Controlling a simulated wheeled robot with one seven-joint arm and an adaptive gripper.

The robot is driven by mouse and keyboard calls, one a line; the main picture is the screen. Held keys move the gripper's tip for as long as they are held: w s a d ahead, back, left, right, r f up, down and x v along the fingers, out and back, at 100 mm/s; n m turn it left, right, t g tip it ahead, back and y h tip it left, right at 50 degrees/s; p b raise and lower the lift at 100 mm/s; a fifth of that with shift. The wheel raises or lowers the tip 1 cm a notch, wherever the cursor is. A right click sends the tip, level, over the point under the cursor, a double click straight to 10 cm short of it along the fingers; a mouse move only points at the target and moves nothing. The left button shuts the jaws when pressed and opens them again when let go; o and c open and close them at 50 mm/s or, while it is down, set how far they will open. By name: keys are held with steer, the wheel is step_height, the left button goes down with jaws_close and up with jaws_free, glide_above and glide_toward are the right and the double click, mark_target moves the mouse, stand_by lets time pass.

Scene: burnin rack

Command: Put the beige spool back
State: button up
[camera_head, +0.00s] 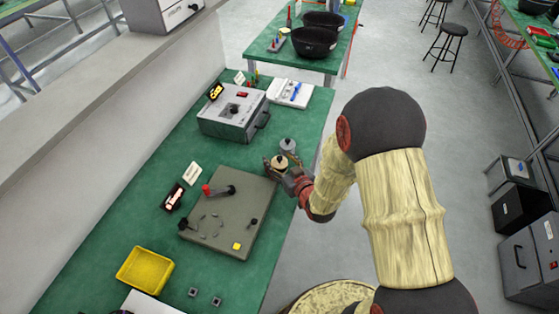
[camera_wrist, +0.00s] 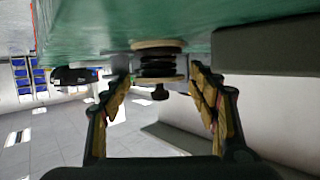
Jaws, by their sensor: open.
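The beige spool (camera_head: 279,163) stands upright on the green bench (camera_head: 130,226), by the far right corner of a grey-olive board (camera_head: 226,240). In the wrist view, which looks upside down, the spool (camera_wrist: 158,79) has beige flanges, a dark core and a small dark knob. My gripper (camera_head: 285,174) is low at the bench's right edge, close to the spool. In the wrist view my gripper (camera_wrist: 160,88) is open, one finger to each side of the spool, with gaps visible. How deep the spool sits between the fingers is hard to tell.
A grey spool (camera_head: 288,145) stands just behind the beige one. The board carries a red-tipped lever (camera_head: 218,190) and a yellow block (camera_head: 236,246). A grey device (camera_head: 232,112) stands farther back. A yellow tray (camera_head: 145,271) is at the front left.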

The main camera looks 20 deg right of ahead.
steer(key=shift+r, duration=0.15)
steer(key=shift+s+r+p, duration=0.15)
steer(key=shift+s+p, duration=0.1)
steer(key=shift+p, duration=0.1)
steer(key=p+v, duration=0.2)
steer(key=v, duration=0.9)
steer(key=shift+d+p, duration=0.15)
steer(key=shift+p, duration=0.15)
steer(key=d+r+g+h, duration=0.3)
steer(key=d+r+g, duration=0.1)
steer(key=r, duration=1)
steer(key=s+a+r+g, duration=0.1)
steer(key=s+a+r, duration=0.1)
steer(key=s, duration=0.4)
steer(key=s+a+r+m+g, duration=0.1)
steer(key=s+a+r+g, duration=0.1)
steer(key=s+r, duration=0.3)
steer(key=s+a+r+g, duration=0.1)
steer(key=s+a+r, duration=0.1)
steer(key=s, duration=0.6)
steer(key=shift+r+m+g+y, duration=0.4)
steer(key=shift+r, duration=0.3)
steer(key=shift+s, duration=0.1)
